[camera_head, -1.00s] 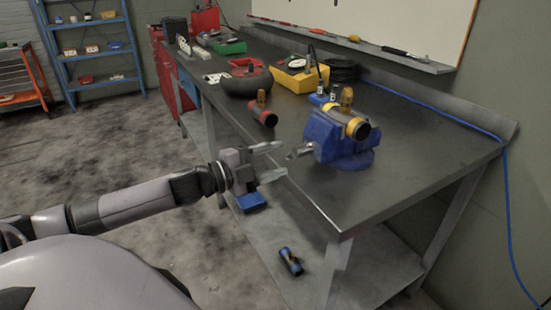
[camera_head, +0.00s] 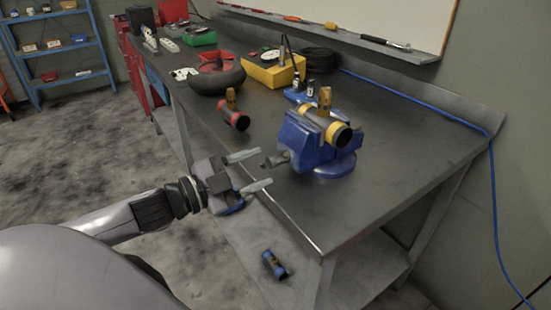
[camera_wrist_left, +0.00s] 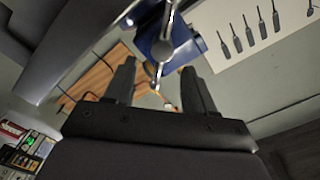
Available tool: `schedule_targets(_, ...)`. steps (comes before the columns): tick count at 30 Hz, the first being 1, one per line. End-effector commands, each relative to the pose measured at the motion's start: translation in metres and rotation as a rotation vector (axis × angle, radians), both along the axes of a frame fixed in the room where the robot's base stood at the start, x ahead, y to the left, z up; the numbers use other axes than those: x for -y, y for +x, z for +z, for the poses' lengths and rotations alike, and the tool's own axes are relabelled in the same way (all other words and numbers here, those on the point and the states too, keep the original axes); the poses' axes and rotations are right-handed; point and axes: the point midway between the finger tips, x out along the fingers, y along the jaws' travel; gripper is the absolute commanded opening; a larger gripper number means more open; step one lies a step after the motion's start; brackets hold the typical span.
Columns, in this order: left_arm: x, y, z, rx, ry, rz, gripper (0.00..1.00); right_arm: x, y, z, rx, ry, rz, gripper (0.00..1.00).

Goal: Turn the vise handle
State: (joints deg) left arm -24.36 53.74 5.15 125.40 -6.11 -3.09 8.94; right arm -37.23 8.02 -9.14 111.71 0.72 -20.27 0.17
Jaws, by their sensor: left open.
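The blue vise (camera_head: 300,140) stands on the near part of the workbench (camera_head: 350,205), with a yellow-and-black cylindrical tool (camera_head: 331,127) at its top. Its grey metal handle (camera_head: 275,159) sticks out to the left, toward my gripper. My left gripper (camera_head: 264,169) is open and empty, its fingers pointing at the handle. In the left wrist view, the handle (camera_wrist_left: 158,68) appears between the two fingers with the blue vise beyond. I cannot tell whether the fingers touch the handle. My right gripper is not in view.
A red-and-black tool (camera_head: 234,118), a black tire-like ring (camera_head: 217,82) and a yellow box (camera_head: 270,75) stand farther back on the bench. A blue-and-black cylinder (camera_head: 273,264) lies on the lower shelf. The bench's near right top is clear.

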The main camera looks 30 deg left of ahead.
Motion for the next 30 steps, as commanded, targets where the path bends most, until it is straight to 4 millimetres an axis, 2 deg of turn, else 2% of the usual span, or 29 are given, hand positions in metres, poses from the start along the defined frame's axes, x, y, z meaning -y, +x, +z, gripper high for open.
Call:
schedule_targets(16,0.016,0.042,0.001,0.002,0.001,0.001,0.55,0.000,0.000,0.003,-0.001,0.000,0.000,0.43)
schedule_targets(30,0.020,0.049,0.000,0.000,0.002,0.001,0.55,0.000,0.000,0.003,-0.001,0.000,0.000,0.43)
